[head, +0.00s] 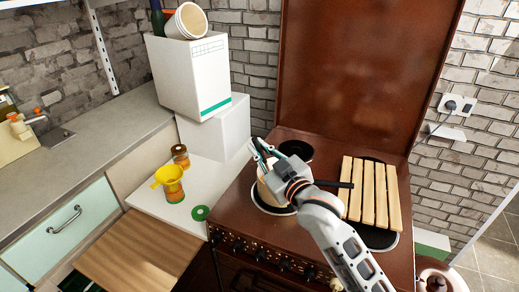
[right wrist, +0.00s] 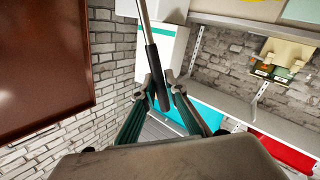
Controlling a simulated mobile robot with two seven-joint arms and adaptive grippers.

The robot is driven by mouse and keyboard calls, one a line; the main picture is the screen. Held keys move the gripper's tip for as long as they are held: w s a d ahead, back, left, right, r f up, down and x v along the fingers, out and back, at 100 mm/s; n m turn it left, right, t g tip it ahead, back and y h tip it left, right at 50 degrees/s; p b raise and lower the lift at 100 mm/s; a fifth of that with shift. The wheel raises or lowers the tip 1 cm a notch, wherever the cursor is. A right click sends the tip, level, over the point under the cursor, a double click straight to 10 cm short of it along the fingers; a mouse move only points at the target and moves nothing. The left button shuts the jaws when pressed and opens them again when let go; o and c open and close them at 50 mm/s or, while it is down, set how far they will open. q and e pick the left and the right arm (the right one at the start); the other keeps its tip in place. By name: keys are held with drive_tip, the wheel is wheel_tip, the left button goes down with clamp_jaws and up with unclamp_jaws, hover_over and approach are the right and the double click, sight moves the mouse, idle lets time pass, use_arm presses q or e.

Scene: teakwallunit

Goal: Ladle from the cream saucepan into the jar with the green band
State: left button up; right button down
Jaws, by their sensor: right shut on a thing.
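The cream saucepan (head: 264,192) sits on the stove's front-left burner, its dark handle pointing right; my right gripper and wrist cover much of it. My right gripper (head: 262,149) is above the pan in the head view. In the right wrist view the gripper (right wrist: 162,92) is shut on the dark grip of the ladle (right wrist: 151,62), whose metal shaft runs out of the top. The ladle's bowl is not visible. My left gripper is not in view.
A second jar with an orange-brown lid (head: 180,150) stands behind the funnel. White boxes (head: 200,80) are stacked at the back. A slatted wooden rack (head: 368,194) covers the right burners.

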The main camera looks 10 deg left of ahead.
drive_tip(key=shift+r, duration=5.15)
drive_tip(key=shift+s, duration=0.1)
